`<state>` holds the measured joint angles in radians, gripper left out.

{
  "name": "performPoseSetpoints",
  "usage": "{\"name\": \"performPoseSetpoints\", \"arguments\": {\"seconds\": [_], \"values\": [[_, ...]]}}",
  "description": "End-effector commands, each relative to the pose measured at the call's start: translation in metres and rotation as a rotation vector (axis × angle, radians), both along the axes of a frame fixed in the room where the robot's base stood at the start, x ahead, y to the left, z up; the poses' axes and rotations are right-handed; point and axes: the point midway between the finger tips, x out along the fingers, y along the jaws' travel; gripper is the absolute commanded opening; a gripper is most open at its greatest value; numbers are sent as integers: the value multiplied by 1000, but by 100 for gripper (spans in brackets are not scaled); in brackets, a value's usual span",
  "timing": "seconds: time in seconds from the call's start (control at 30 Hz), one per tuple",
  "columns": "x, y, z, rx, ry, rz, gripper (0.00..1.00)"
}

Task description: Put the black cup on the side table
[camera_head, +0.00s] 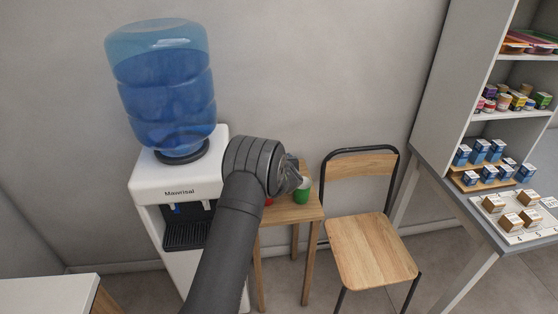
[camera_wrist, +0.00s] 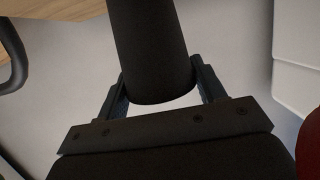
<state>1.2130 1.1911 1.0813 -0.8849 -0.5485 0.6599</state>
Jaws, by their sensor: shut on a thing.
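In the wrist view the black cup (camera_wrist: 150,45) is a dark cylinder clamped between the two fingers of my gripper (camera_wrist: 162,88). In the head view my gripper (camera_head: 290,178) is over or beside the small wooden side table (camera_head: 308,211), between the water dispenser and the chair. My arm and wrist hide part of the table there, and the cup cannot be made out. From these views I cannot tell whether the cup touches the table top.
A green cup (camera_head: 302,190) stands on the side table, and a bit of a red item (camera_head: 268,201) shows beside my wrist. The water dispenser (camera_head: 150,185) is left, a chair (camera_head: 370,250) right. Shelves with boxes (camera_head: 480,150) are at far right.

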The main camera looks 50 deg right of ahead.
Motion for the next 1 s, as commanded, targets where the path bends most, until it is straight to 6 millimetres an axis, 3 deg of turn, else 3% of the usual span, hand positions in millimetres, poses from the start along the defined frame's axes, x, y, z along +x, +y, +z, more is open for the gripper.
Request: {"name": "performPoseSetpoints", "arguments": {"seconds": [0.13,0.6,0.63,0.7,1.0], "values": [[8,-8,-12,1,-1,0,39],[9,-10,-18,0,0,-1,39],[9,-10,-18,0,0,-1,69],[9,-10,-17,0,0,-1,83],[9,-10,-17,0,0,-1,85]]}}
